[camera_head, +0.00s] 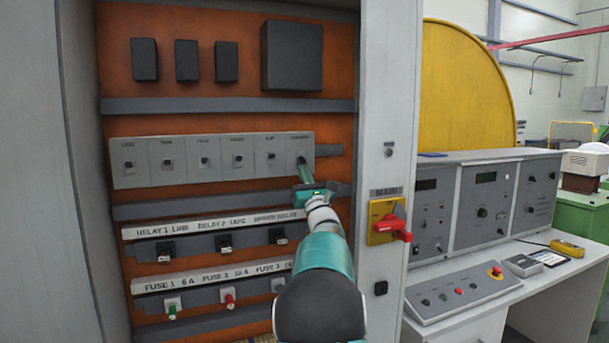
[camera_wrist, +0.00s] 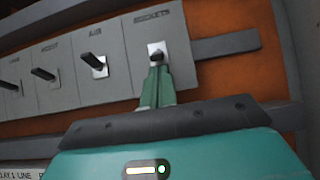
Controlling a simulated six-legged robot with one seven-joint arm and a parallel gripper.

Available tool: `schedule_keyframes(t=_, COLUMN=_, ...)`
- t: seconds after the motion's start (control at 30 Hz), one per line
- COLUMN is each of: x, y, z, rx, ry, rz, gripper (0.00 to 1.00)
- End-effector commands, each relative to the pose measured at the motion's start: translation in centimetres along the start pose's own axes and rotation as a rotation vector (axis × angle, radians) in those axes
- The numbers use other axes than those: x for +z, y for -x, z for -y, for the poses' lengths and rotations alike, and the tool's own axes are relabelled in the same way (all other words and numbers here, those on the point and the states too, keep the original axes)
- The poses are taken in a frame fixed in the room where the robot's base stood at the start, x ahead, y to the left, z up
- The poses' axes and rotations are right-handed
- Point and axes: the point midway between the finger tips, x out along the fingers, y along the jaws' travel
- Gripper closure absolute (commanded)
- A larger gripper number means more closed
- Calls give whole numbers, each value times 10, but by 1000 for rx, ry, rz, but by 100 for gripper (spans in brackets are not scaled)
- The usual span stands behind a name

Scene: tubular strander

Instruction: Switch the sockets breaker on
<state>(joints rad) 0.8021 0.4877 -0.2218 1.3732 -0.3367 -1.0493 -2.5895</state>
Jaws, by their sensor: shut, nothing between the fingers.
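The sockets breaker is the rightmost switch in the row on the grey breaker panel (camera_head: 188,172). Its small dark lever (camera_wrist: 157,56) stands on a light plate under the label "SOCKETS" in the wrist view. In the head view it is at the panel's right end, largely hidden by my fingers. My gripper (camera_head: 304,172) is shut and empty. Its green fingertips (camera_wrist: 155,70) are just below the lever, touching or nearly touching it. Whether the lever is up or down is not clear from these views.
The air breaker (camera_wrist: 95,63) is close on the left, with several more breakers beyond it. Relays (camera_head: 224,242) and fuses (camera_head: 228,299) sit below. A red rotary handle (camera_head: 394,228) on the right cabinet post is near my arm. The cabinet's left wall (camera_head: 75,150) bounds the space.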

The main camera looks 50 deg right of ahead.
Motion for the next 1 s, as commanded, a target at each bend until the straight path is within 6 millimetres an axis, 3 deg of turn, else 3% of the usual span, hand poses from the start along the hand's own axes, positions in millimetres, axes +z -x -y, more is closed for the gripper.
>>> schedule_keyframes(t=1.0, x=9, y=1, z=0, rx=0, ry=1, rz=-137, gripper=100)
